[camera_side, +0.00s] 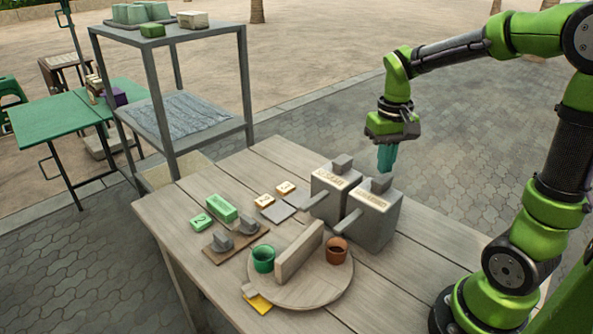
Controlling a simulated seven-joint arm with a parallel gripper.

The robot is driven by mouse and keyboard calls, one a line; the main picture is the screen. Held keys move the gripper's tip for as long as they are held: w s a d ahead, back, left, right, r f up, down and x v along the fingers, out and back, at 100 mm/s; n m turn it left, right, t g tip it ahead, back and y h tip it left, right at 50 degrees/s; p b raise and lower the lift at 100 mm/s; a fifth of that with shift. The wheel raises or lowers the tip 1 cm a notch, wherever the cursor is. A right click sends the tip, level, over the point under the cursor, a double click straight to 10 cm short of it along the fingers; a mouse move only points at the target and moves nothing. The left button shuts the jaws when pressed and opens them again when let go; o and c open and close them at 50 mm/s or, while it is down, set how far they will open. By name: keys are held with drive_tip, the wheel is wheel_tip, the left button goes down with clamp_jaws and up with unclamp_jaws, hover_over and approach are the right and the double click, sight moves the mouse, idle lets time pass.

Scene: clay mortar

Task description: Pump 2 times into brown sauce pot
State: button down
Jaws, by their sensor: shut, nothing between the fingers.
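The brown sauce pot (337,251) stands upright on the right part of a round wooden board (318,296). A green pot (263,258) stands on the board's left part, across an upright divider (299,252). Two grey box dispensers with spouts pointing lower left stand behind the board: a left one (325,203) and a right one (377,231). Their labels are too small to read surely. Each has a grey pump head on top, one left (342,162) and one right (381,184). My gripper (386,168) is shut and empty, just above the right pump head in the picture; contact is unclear.
A green tray (221,208), a green numbered tile (201,222), small labelled blocks (264,201) and a brown board with grey pieces (213,256) lie at left on the table. A yellow tile (259,304) lies at the round board's edge. A metal shelf (166,101) stands behind.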

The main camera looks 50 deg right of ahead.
sight(383, 177)
drive_tip(key=shift+f, duration=0.15)
drive_tip(key=shift+f, duration=0.55)
drive_tip(key=shift+f, duration=0.15)
idle(0.4)
drive_tip(key=shift+f, duration=0.75)
drive_tip(key=shift+r, duration=1.6)
drive_tip(key=shift+r, duration=2.5)
